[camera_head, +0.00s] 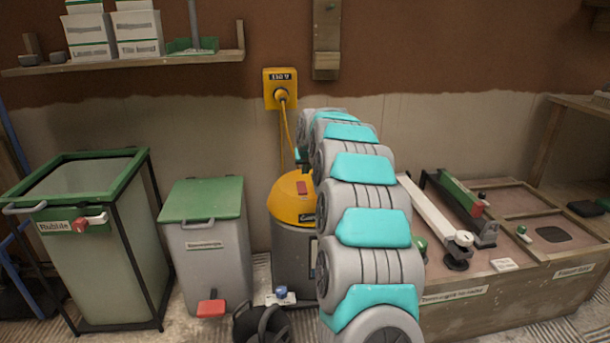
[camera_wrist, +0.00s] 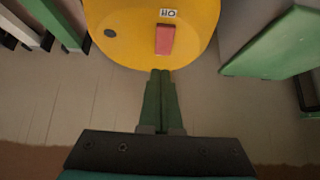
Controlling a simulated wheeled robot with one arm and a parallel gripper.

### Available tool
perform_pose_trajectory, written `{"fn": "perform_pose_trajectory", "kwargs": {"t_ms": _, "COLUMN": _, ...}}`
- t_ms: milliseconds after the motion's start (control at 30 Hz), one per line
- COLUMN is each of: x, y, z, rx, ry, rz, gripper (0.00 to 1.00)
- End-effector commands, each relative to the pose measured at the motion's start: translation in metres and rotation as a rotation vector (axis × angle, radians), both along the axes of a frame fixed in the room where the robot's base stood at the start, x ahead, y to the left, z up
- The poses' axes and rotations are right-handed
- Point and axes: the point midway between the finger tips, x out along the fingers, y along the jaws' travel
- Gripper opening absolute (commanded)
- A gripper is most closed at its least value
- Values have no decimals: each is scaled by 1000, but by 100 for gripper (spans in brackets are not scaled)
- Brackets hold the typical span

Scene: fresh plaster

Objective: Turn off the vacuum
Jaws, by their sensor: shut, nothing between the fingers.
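The vacuum (camera_head: 291,205) has a yellow top and a grey body, and stands on the floor against the wall. My arm hides its right side in the head view. A red rocker switch (camera_head: 301,188) sits on the yellow top. In the wrist view the yellow top (camera_wrist: 125,45) fills the upper middle, with the red switch (camera_wrist: 165,40) beside a small white label (camera_wrist: 168,13). My gripper (camera_wrist: 160,73) has its green fingers together and empty, their tips just below the switch in that view. I cannot tell whether they touch the top, or which way the switch is set.
A yellow cord runs from the vacuum to a wall socket (camera_head: 280,89). A grey bin with a green lid (camera_head: 203,200) and a rubble bin (camera_head: 95,230) stand left. A workbench (camera_head: 500,285) with tools is right. A shelf (camera_head: 130,62) hangs upper left.

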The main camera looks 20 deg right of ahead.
Motion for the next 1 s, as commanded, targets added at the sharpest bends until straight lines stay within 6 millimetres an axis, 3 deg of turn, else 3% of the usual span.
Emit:
{"fn": "perform_pose_trajectory", "kwargs": {"t_ms": 500, "x": -50, "y": 14, "z": 41, "rx": 0, "ry": -3, "rz": -2, "gripper": 0}}
{"fn": "perform_pose_trajectory", "kwargs": {"t_ms": 1000, "x": -55, "y": 16, "z": 43, "rx": 2, "ry": 1, "rz": 0, "gripper": 0}}
